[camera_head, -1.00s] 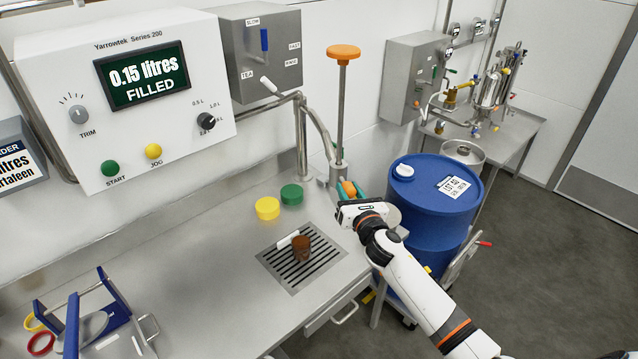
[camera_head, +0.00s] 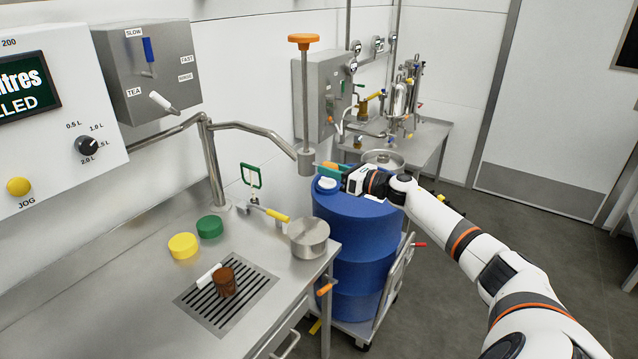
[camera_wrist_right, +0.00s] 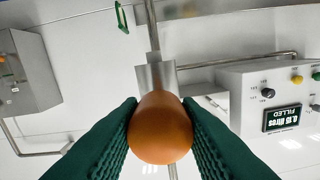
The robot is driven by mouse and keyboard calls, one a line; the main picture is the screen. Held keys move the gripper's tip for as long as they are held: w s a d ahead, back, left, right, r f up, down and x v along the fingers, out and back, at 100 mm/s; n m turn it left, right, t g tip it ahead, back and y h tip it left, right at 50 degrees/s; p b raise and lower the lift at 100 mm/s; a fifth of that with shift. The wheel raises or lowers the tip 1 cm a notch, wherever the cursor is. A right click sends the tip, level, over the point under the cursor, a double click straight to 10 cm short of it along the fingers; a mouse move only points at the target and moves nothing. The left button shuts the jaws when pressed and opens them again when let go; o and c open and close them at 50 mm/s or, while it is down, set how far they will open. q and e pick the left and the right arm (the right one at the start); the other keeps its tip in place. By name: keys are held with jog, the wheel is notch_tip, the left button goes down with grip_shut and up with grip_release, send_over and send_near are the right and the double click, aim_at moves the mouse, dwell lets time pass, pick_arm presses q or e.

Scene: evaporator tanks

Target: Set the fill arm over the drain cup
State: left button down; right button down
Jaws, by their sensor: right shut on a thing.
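The fill arm (camera_head: 255,130) is a bent steel pipe reaching right from a post on the bench. Its end is a metal block (camera_head: 306,162) with a tall rod and orange top knob. My right gripper (camera_head: 335,171) is at this block, its green fingers shut on an orange ball handle (camera_wrist_right: 160,127), seen in the wrist view. My left gripper is not in view.
A blue drum (camera_head: 355,240) on a trolley stands right of the bench. A brown cup (camera_head: 226,284) and a white piece (camera_head: 208,276) are on the grate (camera_head: 200,314). A control box (camera_head: 150,75) hangs above.

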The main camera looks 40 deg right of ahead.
jog(key=shift+d, duration=0.15)
jog(key=c, duration=1.1)
grip_release()
jog(key=shift+w, duration=0.1)
jog(key=shift+o, duration=0.2)
jog(key=shift+s+d+f, duration=0.2)
jog(key=shift+s, duration=0.35)
jog(key=b+v, duration=0.2)
jog(key=v, duration=0.9)
jog(key=shift+r, duration=0.2)
jog(key=shift+w, duration=0.15)
